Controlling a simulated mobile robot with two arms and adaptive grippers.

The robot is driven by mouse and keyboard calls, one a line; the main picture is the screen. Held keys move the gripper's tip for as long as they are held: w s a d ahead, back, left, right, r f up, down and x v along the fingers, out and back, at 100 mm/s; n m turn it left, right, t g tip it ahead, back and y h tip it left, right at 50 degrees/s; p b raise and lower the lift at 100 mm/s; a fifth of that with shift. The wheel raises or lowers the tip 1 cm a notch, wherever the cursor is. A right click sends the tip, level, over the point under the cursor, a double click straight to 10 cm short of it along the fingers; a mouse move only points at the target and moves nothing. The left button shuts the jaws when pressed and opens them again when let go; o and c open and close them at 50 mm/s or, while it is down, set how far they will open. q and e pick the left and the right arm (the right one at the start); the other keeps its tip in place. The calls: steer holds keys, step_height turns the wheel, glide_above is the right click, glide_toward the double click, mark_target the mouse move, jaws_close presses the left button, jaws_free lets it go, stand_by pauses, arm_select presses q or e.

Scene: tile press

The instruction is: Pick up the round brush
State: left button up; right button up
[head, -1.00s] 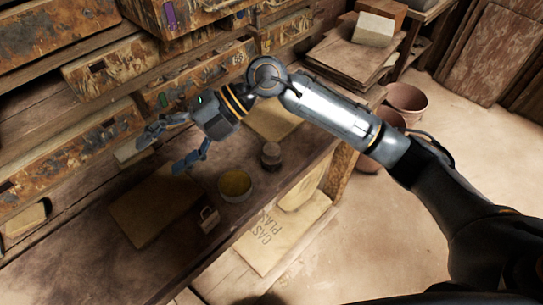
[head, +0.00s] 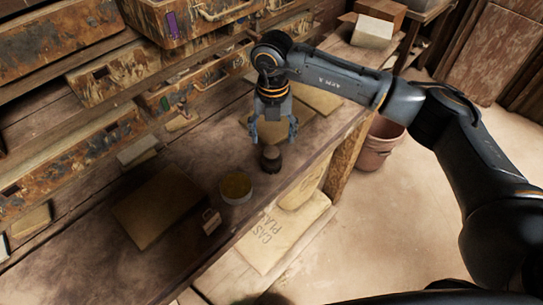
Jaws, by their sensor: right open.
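The round brush (head: 270,158) appears to be the small dark, squat round piece standing on the workbench near its front edge; its bristles cannot be made out. My right gripper (head: 273,138) points down just above and behind it in the head view. Its two fingers are spread apart, one to each side, with nothing held between them. I cannot tell whether the fingertips are level with its top. My left gripper is not in view.
A flat board (head: 157,206) lies on the workbench (head: 85,250). Drawers (head: 105,75) line the back. A paper sack (head: 267,247) sits below the front edge.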

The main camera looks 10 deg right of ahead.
mark_target(271, 151)
steer(key=shift+f, duration=0.35)
steer(key=f+p, duration=0.1)
steer(key=f, duration=0.2)
steer(key=f+p, duration=0.1)
steer(key=shift+s+a+f+p, duration=0.25)
steer(key=shift+f+p, duration=0.1)
steer(key=shift+f, duration=0.35)
steer(key=c, duration=1.3)
steer(key=shift+r, duration=0.1)
steer(key=shift+w+r, duration=0.1)
steer(key=shift+r, duration=0.4)
steer(key=s+r+b, duration=0.2)
steer(key=s+r, duration=0.2)
steer(key=s+r+b, duration=0.2)
steer(key=s+r, duration=0.2)
steer(key=s, duration=0.1)
steer(key=s+r+b, duration=0.2)
steer(key=s+r, duration=0.2)
steer(key=s, duration=0.1)
steer(key=shift+s+a, duration=0.1)
steer(key=shift+a, duration=0.15)
steer(key=shift+f, duration=0.1)
